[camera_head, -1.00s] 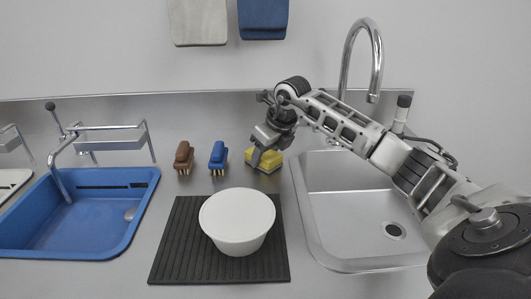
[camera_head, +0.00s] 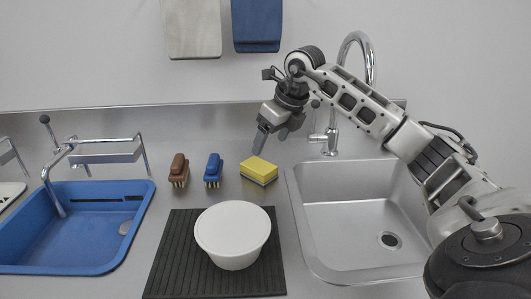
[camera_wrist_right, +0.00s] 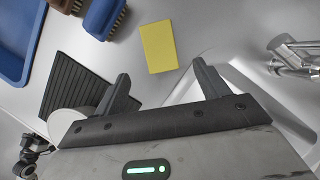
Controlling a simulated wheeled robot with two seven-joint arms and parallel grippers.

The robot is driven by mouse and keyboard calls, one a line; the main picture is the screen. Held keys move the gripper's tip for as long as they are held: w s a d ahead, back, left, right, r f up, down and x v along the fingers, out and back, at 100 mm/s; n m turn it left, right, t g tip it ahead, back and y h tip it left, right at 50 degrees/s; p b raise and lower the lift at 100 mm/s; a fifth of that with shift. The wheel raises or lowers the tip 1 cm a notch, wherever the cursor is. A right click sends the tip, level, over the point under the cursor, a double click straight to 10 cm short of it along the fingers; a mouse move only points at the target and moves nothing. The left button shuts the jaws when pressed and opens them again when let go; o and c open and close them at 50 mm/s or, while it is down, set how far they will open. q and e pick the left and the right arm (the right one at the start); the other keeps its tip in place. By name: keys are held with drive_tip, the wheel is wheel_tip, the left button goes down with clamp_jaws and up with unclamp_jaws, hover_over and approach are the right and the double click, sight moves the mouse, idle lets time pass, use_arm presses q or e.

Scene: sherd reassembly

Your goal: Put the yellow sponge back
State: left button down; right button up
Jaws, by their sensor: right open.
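The yellow sponge (camera_head: 259,169) lies flat on the steel counter, right of the blue brush and just left of the steel sink. Its top is yellow with a dark band along its lower side. It also shows in the right wrist view (camera_wrist_right: 159,47), lying beyond and between the fingertips. My right gripper (camera_head: 269,137) is open and empty, raised above the sponge and apart from it. Its two fingers also show in the right wrist view (camera_wrist_right: 161,82). My left gripper is not in the head view.
A blue brush (camera_head: 213,170) and a brown brush (camera_head: 179,170) stand left of the sponge. A white bowl (camera_head: 233,234) is on a black ribbed mat (camera_head: 172,262). The steel sink (camera_head: 351,222) with its faucet (camera_head: 331,135) is right; a blue basin (camera_head: 75,232) is left.

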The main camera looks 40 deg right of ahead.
drive_tip(key=shift+v, duration=1.2)
